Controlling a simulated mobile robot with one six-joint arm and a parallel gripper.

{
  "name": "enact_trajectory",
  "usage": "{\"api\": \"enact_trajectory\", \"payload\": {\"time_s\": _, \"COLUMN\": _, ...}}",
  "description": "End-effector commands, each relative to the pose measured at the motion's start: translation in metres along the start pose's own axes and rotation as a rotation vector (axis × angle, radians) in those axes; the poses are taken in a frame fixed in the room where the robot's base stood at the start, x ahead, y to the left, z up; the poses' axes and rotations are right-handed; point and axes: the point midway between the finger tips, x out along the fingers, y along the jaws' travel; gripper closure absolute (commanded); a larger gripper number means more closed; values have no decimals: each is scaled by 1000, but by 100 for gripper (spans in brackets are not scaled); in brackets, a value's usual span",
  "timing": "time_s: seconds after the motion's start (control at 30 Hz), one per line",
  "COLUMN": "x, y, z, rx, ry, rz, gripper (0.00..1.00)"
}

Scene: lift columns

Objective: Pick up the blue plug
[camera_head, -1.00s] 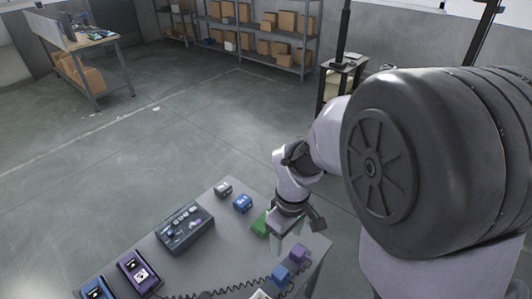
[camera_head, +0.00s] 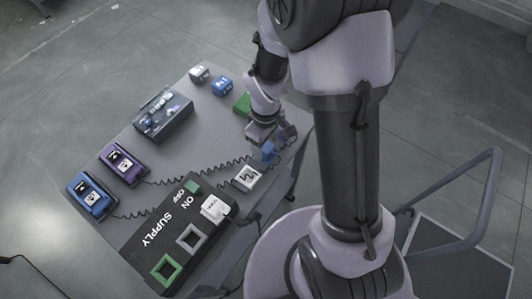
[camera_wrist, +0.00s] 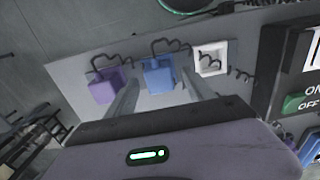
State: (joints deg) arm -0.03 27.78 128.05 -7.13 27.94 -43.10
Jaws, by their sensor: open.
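The blue plug (camera_head: 268,153) lies on the grey table near its right edge, with a coiled cord. In the wrist view, the blue plug (camera_wrist: 158,76) shows between the two finger ends. My gripper (camera_head: 263,136) is above the table close to the plug and covers part of that area in the head view. In the wrist view my gripper (camera_wrist: 161,88) is open, one finger on each side of the blue plug, with nothing held. Whether the fingers have come down to the plug's height I cannot tell.
A purple plug (camera_wrist: 104,87) is left of the blue one in the wrist view, close to the left finger. A white socket-like block (camera_wrist: 211,58) is on the right. The black supply panel (camera_head: 150,240), a purple device (camera_head: 122,163) and a blue device (camera_head: 91,195) share the table.

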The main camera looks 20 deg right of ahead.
Motion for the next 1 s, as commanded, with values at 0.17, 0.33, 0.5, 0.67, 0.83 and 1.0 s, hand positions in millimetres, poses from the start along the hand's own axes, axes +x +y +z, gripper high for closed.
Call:
{"api": "enact_trajectory", "payload": {"time_s": 0.17, "x": 18, "y": 0, "z": 0, "rx": 2, "ry": 0, "rz": -1, "gripper": 38}}
{"api": "enact_trajectory", "payload": {"time_s": 0.33, "x": 17, "y": 0, "z": 0, "rx": 2, "ry": 0, "rz": -1, "gripper": 52}}
{"api": "enact_trajectory", "payload": {"time_s": 0.5, "x": 17, "y": 0, "z": 0, "rx": 1, "ry": 0, "rz": -1, "gripper": 85}}
{"api": "enact_trajectory", "payload": {"time_s": 0.67, "x": 17, "y": 0, "z": 0, "rx": 1, "ry": 0, "rz": -1, "gripper": 100}}
{"api": "enact_trajectory", "payload": {"time_s": 0.83, "x": 15, "y": 0, "z": 0, "rx": 1, "ry": 0, "rz": 0, "gripper": 100}}
{"api": "enact_trajectory", "payload": {"time_s": 1.0, "x": -3, "y": 0, "z": 0, "rx": 1, "ry": 0, "rz": 0, "gripper": 100}}
